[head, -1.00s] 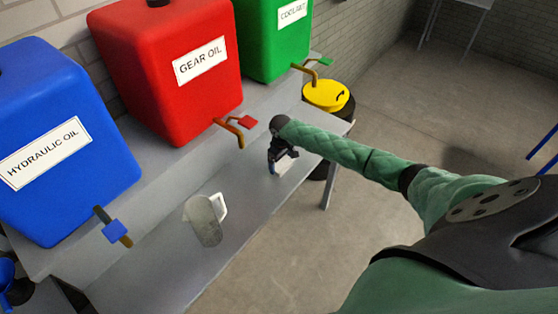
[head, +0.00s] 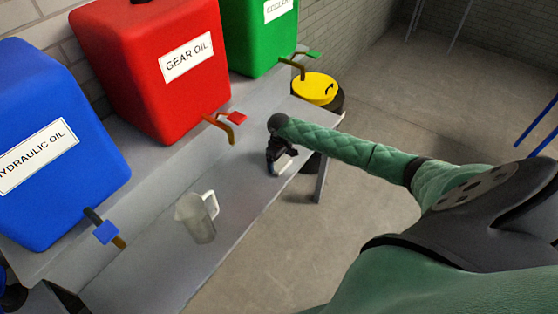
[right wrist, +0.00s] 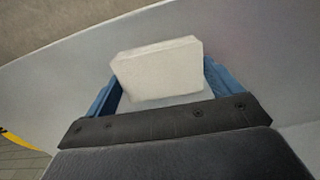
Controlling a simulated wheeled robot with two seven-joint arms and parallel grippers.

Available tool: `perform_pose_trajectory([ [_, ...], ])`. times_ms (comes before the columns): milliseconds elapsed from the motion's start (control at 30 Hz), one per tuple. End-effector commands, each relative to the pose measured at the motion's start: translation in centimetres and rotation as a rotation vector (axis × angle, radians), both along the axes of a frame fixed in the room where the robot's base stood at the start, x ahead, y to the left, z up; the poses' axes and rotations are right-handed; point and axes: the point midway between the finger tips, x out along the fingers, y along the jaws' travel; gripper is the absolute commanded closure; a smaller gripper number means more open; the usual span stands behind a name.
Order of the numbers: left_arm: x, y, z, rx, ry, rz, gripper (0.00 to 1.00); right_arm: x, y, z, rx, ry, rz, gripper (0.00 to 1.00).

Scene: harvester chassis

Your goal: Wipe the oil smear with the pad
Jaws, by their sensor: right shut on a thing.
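My right gripper (head: 281,165) is over the right part of the grey bench (head: 240,190). In the right wrist view, my right gripper (right wrist: 157,85) is shut on a pale, block-shaped pad (right wrist: 158,68) held between its blue fingers. In the head view only a small light part of the pad (head: 284,165) shows under the gripper. The pad is close to the bench top; I cannot tell whether it touches. I cannot make out the oil smear in either view. My left gripper is not in view.
A clear jug (head: 196,218) stands on the bench left of my right gripper. Blue (head: 55,150), red (head: 150,70) and green (head: 257,35) tanks with taps stand behind. A yellow-lidded bin (head: 315,89) stands beyond the bench's right end. Open floor lies in front.

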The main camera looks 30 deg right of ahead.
Motion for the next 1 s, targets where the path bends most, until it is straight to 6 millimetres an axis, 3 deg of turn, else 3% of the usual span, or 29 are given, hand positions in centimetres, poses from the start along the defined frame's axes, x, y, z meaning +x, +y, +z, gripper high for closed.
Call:
perform_pose_trajectory([
  [633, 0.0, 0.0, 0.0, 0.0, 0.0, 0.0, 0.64, 0.0, 0.0, 5.2, -0.001, -0.001, 0.0, 0.28],
  [1000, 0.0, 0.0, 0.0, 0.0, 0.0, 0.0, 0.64, 0.0, 0.0, 5.6, 0.0, -0.001, 0.0, 0.28],
])
